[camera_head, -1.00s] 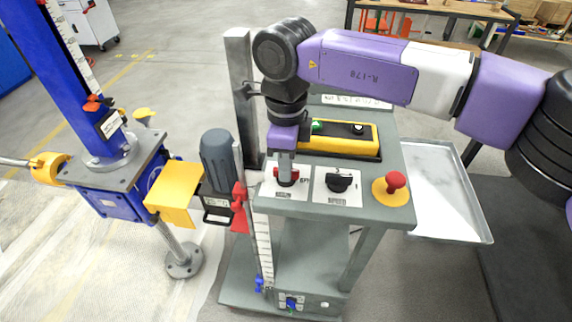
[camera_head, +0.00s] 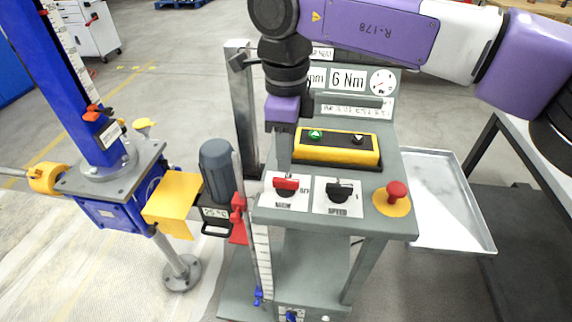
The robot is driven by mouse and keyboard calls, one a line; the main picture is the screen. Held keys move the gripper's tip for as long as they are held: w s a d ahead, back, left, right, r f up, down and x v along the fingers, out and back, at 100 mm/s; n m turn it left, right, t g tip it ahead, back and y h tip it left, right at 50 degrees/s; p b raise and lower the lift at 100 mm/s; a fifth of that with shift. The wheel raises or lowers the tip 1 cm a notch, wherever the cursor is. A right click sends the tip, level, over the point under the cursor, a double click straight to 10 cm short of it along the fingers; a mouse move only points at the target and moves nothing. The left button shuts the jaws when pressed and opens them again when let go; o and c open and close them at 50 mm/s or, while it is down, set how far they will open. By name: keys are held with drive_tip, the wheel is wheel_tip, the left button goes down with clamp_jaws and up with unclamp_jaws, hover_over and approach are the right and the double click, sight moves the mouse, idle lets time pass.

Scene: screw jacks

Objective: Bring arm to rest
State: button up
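My gripper (camera_head: 281,145) is at the end of the purple and black arm, above the left part of the grey control stand (camera_head: 385,228). Its narrow fingers point down, just behind the red switch (camera_head: 287,184) on the panel. I cannot see a gap between the fingers or anything held in them. A small gap seems to lie between the fingertips and the red switch, though contact is hard to judge.
The panel also carries a black speed knob (camera_head: 339,192), a red mushroom button (camera_head: 396,191) and a yellow button box (camera_head: 337,150). A grey tray (camera_head: 450,200) is at right. The blue screw jack (camera_head: 100,150) stands at left. Floor beyond is open.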

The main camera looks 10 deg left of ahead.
drive_tip(key=shift+r, duration=0.4)
